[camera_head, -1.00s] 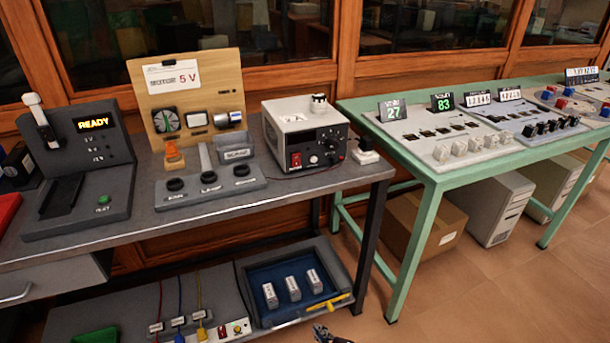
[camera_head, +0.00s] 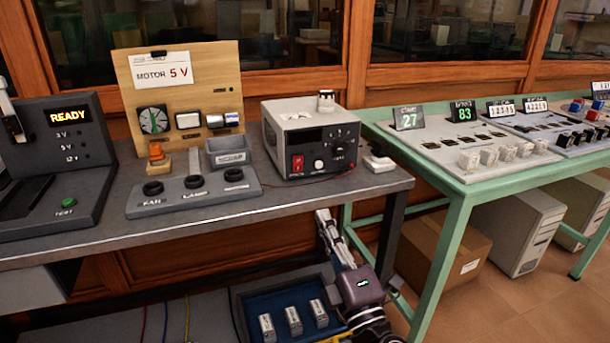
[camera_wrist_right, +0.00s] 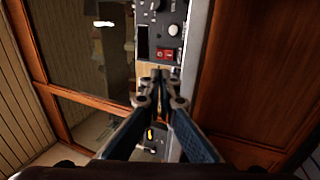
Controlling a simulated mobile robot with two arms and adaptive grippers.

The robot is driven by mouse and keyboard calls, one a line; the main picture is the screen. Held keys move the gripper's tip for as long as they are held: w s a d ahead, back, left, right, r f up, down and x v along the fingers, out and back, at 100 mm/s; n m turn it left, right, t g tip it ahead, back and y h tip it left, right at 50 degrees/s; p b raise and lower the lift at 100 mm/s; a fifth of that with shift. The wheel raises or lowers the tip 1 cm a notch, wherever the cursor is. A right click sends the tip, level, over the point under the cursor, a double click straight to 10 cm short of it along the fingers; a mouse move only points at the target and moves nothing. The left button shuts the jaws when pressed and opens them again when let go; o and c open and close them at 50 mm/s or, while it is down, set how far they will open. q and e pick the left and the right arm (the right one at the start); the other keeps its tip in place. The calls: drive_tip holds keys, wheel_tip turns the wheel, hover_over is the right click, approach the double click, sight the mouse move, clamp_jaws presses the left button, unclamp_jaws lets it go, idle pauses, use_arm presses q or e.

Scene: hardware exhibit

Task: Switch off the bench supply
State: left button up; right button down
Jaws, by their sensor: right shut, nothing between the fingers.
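The bench supply (camera_head: 281,115) is a light grey box with a black front panel on the grey bench, right of the wooden motor board. Its red rocker switch (camera_head: 297,163) sits at the lower left of the panel, beside a white knob. The red switch also shows in the right wrist view (camera_wrist_right: 168,55), just beyond the fingertips. My right gripper (camera_head: 324,216) is shut and empty, in front of the bench's front edge and below the supply, apart from the switch. In the wrist view its fingertips (camera_wrist_right: 161,76) meet. My left gripper is out of view.
A panel with knobs (camera_head: 195,198) stands left of the supply, and a white plug (camera_head: 378,160) lies to its right. The grey bench's front edge (camera_head: 280,218) lies between my gripper and the panel. A green table (camera_head: 455,196) stands at right.

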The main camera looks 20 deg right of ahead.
drive_tip(key=shift+w+r, duration=0.1)
drive_tip(key=p, duration=0.2)
approach(299, 160)
drive_tip(key=w, duration=0.2)
drive_tip(key=x, duration=0.4)
drive_tip(key=shift+s+r+p, duration=0.15)
drive_tip(key=shift+r+p, duration=0.15)
drive_tip(key=shift+w+r, duration=0.1)
drive_tip(key=shift+w, duration=0.25)
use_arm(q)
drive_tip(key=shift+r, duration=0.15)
use_arm(e)
drive_tip(key=shift+w, duration=0.25)
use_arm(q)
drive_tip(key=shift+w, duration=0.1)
use_arm(e)
drive_tip(key=shift+r, duration=0.15)
